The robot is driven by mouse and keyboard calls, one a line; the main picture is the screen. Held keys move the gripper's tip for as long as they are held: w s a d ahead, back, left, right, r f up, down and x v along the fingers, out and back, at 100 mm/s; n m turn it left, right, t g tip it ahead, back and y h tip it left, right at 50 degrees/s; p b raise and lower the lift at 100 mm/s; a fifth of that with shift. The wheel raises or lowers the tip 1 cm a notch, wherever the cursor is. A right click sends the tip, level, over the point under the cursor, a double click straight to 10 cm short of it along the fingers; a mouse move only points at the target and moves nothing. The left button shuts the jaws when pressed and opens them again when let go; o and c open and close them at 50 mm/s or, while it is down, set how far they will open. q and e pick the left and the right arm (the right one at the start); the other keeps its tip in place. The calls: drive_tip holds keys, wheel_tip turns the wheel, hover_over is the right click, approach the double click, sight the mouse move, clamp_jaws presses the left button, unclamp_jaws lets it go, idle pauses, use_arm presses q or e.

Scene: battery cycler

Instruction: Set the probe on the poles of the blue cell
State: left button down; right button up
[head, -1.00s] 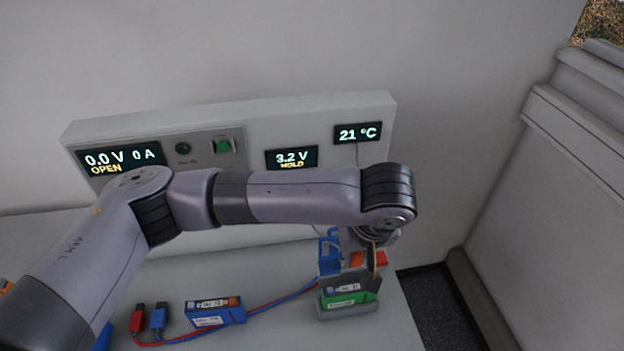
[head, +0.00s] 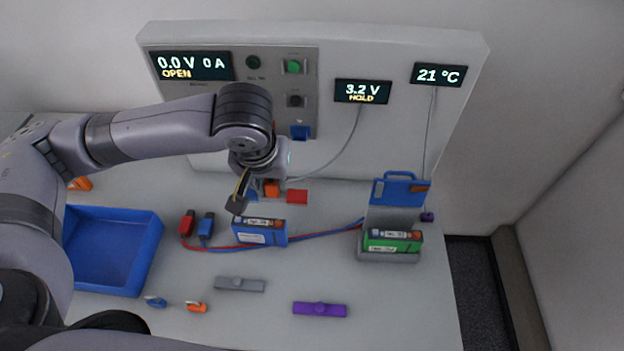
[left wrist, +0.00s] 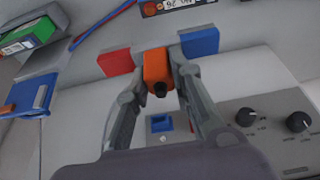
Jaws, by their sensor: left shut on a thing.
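The blue cell (head: 262,233) lies on the bench with a white label and an orange patch at one end. In the left wrist view, part of it (left wrist: 180,5) shows at the top edge. My left gripper (left wrist: 158,72) is shut on the orange probe (left wrist: 157,66), which has a dark tip. In the head view, the probe (head: 271,189) is behind the blue cell, between the cell and the panel, apart from the cell. A red block (left wrist: 115,62) and a blue block (left wrist: 200,41) flank the probe. The cell's poles cannot be made out. My right gripper is not in view.
A green cell (head: 392,241) sits in a grey holder at right, with a blue handled part (head: 400,190) behind. A blue tray (head: 150,250), grey bar (head: 240,285) and purple bar (head: 320,310) are on the bench.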

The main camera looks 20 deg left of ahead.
sight(252, 201)
use_arm(q)
drive_tip(key=a, duration=0.1)
drive_tip(key=s+a, duration=0.2)
drive_tip(key=a, duration=0.1)
drive_tip(key=shift+r, duration=0.15)
wheel_tip(252, 201, down, 6)
drive_tip(key=b, duration=0.7)
drive_tip(key=shift+r, duration=0.2)
drive_tip(key=shift+d+r, duration=0.1)
drive_tip(key=shift+p, duration=0.55)
idle(0.6)
drive_tip(key=shift+p, duration=0.5)
drive_tip(key=shift+f, duration=0.75)
idle(0.3)
idle(0.5)
